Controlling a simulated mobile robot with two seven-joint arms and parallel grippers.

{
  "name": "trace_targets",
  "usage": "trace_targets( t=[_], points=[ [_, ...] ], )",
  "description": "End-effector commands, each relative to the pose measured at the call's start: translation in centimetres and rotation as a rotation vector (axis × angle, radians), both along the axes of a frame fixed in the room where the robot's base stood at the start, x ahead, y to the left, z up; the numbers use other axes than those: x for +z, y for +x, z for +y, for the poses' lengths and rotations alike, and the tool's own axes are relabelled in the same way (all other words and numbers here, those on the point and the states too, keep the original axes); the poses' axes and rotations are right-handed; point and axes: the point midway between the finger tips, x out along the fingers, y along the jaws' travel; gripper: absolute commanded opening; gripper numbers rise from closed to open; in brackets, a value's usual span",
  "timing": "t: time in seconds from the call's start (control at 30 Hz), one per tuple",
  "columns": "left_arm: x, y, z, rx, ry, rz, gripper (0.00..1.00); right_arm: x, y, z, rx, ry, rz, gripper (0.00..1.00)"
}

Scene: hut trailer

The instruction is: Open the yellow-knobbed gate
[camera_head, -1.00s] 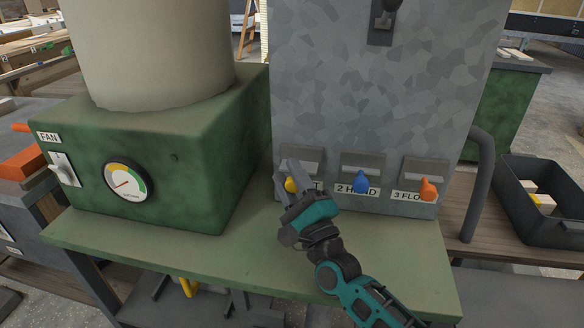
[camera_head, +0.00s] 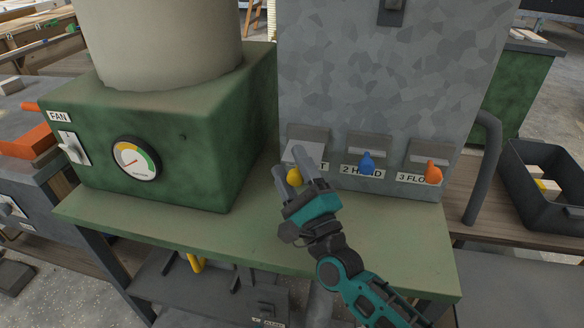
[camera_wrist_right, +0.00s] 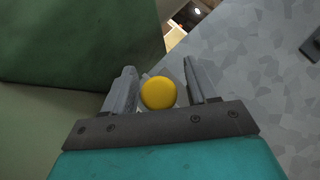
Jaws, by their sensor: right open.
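The yellow knob (camera_head: 294,177) sits at the left end of a row of gates low on the grey metal cabinet (camera_head: 400,80). In the right wrist view the yellow knob (camera_wrist_right: 158,93) shows as a round disc between the two fingers. My right gripper (camera_head: 293,172) is open, with a finger on each side of the knob. I cannot tell whether either finger touches it. The gate's label is mostly hidden behind the gripper. The left gripper is not in view.
A blue knob (camera_head: 367,163) and an orange knob (camera_head: 432,172) stand to the right on labelled gates. The green fan box (camera_head: 200,150) with a gauge (camera_head: 136,158) stands left. The green bench top (camera_head: 390,235) is clear in front. A dark bin (camera_head: 545,190) is at right.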

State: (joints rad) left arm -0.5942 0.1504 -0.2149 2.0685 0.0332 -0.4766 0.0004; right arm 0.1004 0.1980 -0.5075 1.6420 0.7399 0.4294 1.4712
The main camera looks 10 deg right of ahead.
Motion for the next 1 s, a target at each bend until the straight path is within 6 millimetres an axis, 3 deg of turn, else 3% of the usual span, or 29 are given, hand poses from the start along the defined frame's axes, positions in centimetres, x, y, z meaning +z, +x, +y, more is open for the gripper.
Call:
trace_targets(
  t=[0.17, 0.6, 0.8, 1.0],
  points=[
    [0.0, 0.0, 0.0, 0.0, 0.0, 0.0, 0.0, -0.9, -1.5, -0.5, 0.0, -0.002, 0.003, 0.58],
    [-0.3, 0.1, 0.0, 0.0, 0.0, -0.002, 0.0, -4.6, -9.4, -2.7, 0.002, -0.002, 0.002, 0.58],
    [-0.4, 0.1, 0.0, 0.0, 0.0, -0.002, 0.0, -5.3, -11.0, -3.2, 0.001, 0.0, -0.001, 0.58],
    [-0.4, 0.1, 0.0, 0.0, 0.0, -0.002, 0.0, -5.3, -11.2, -3.2, 0.0, 0.002, -0.002, 0.58]
  ],
)
